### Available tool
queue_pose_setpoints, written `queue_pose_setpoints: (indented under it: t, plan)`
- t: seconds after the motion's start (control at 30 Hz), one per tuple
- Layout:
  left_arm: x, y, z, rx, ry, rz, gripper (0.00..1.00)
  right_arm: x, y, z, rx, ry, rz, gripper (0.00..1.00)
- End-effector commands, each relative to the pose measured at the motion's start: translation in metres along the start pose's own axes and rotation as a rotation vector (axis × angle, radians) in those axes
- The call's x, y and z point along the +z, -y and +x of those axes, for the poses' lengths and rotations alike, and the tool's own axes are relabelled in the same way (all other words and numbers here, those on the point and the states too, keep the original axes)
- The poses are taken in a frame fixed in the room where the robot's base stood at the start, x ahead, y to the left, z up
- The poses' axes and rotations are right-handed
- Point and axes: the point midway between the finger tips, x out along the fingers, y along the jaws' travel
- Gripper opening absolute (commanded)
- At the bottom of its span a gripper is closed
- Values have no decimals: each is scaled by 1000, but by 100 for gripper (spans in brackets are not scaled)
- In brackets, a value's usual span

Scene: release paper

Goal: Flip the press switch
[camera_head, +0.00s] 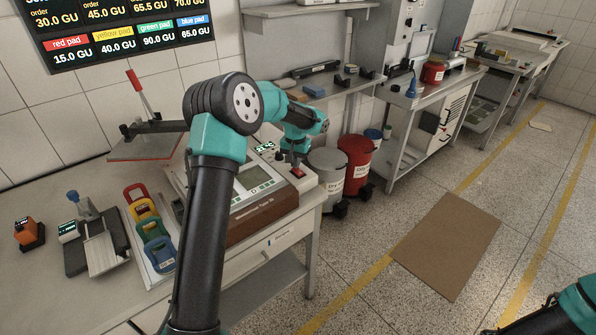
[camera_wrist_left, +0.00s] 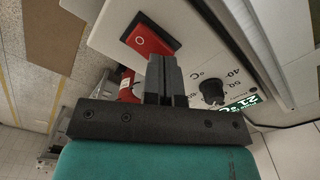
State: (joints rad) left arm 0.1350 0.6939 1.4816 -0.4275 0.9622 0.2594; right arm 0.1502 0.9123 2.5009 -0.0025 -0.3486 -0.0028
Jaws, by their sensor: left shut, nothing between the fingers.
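The press switch is a red rocker marked with a circle (camera_wrist_left: 150,38) on the white panel of a machine in the left wrist view. In the head view the red switch (camera_head: 297,172) is small, at the right end of the machine's (camera_head: 262,228) top. My left gripper (camera_wrist_left: 165,65) is shut and empty, its fingertips right at the lower edge of the switch in the picture. I cannot tell whether they touch it. In the head view my left gripper (camera_head: 294,157) is just above the switch, partly hidden by my arm. My right gripper is not in view.
A black knob (camera_wrist_left: 212,91) and a lit temperature display (camera_wrist_left: 240,103) sit beside the switch. A grey bin (camera_head: 328,175) and a red bin (camera_head: 357,160) stand right of the table.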

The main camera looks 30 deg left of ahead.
Motion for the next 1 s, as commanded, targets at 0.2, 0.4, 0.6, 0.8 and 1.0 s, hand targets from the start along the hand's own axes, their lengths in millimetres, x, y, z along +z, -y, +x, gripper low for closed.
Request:
queue_pose_setpoints:
  t: [0.2, 0.4, 0.6, 0.8, 1.0]
  plan:
    - [0, 0, 3, 0, 0, 0, 0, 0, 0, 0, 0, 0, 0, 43]
    - [0, 0, 5, 0, 0, 0, 0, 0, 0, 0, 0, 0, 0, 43]
    - [0, 0, 7, 0, 0, 0, 0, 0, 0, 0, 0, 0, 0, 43]
    - [0, 0, 10, 0, 0, 0, 0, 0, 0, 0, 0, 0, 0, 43]
    - [0, 0, 12, 0, 0, 0, 0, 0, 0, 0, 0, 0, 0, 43]
